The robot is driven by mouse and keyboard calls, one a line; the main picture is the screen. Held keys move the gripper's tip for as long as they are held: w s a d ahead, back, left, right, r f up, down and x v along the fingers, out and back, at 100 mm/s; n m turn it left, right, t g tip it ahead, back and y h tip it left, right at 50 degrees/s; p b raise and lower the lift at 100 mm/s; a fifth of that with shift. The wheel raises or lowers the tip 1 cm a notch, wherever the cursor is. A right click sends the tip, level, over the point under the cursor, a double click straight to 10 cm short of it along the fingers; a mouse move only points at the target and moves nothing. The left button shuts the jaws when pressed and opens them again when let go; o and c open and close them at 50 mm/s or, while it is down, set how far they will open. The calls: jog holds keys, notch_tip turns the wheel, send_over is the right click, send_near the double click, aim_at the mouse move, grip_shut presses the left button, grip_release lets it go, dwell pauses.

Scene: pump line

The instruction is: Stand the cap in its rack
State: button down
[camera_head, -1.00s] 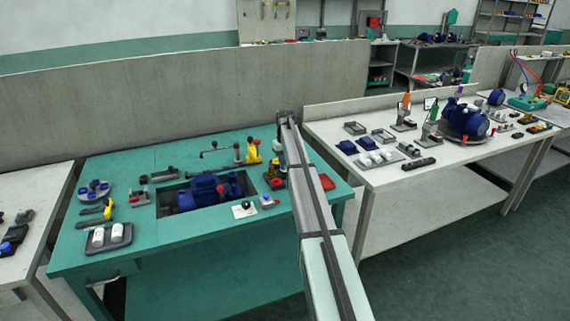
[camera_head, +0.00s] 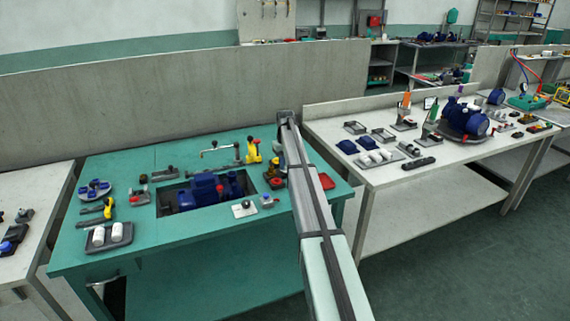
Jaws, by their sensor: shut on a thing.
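My arm (camera_head: 309,204) reaches from the bottom edge to the right part of the green bench. Its far end (camera_head: 286,118) is over the back right of the bench. My gripper cannot be made out; the arm and the small parts near its end hide that spot. I cannot pick out the cap or its rack for certain. A small blue-topped part (camera_head: 268,201) stands near the bench's front edge, left of my arm. A pale plate with a dark knob (camera_head: 243,209) lies beside it.
A blue pump (camera_head: 205,188) sits in the recess of the green bench (camera_head: 180,243). A grey tray (camera_head: 124,243) with white cylinders is at its front left. A yellow-and-dark stand (camera_head: 253,152) and a red tray (camera_head: 327,181) flank my arm. A white table (camera_head: 378,181) stands at right.

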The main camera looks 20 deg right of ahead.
jog(key=shift+f, duration=0.3)
dwell(0.4)
jog(key=c, duration=1)
grip_release()
jog(key=shift+o, duration=0.2)
jog(key=shift+r, duration=0.2)
jog(key=shift+r, duration=2.85)
